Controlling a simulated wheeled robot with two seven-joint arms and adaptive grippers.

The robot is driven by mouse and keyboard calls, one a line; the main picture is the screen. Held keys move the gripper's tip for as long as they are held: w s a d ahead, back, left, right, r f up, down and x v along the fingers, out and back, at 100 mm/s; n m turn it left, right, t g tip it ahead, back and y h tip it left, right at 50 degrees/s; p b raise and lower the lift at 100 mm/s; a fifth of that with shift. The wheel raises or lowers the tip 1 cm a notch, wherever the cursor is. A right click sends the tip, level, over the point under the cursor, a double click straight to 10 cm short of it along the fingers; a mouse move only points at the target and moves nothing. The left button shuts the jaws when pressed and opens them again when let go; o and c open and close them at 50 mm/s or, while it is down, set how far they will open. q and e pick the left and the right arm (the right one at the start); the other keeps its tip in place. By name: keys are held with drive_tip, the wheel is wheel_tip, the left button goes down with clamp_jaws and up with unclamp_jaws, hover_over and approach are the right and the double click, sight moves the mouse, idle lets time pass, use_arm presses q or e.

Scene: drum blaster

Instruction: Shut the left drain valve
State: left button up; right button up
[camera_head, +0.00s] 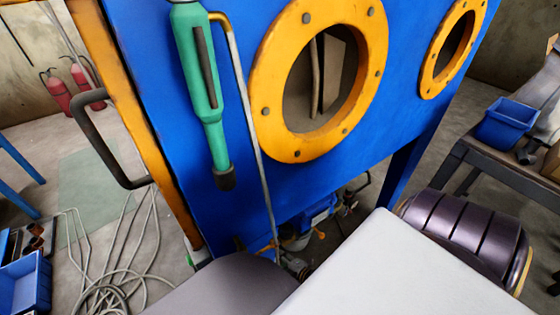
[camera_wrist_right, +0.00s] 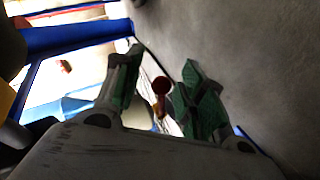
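Small yellow handles (camera_head: 320,234) show low under the blue cabinet (camera_head: 225,130) in the head view, among pipes and fittings. I cannot tell which of them is the left drain valve, or how it is set. My own arm parts hide some of that area. In the right wrist view my right gripper (camera_wrist_right: 162,62) is open, with its green-padded fingers apart. A small dark red round thing (camera_wrist_right: 160,85) shows between the fingers; I cannot tell whether it is a valve handle, and nothing appears gripped. My left gripper is not in view.
The cabinet has orange-ringed ports (camera_head: 376,70) and a green-cased hanging tool (camera_head: 203,85). A coiled hose (camera_head: 115,265) lies on the floor at left. Fire extinguishers (camera_head: 57,92) stand at the back left. A table (camera_head: 510,170) with a blue bin (camera_head: 505,122) is at right.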

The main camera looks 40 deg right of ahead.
drive_tip(key=shift+s, duration=0.25)
drive_tip(key=v, duration=1.1)
drive_tip(key=shift+s+r, duration=0.15)
drive_tip(key=shift+s, duration=0.1)
idle(0.6)
drive_tip(key=shift+s+d, duration=0.1)
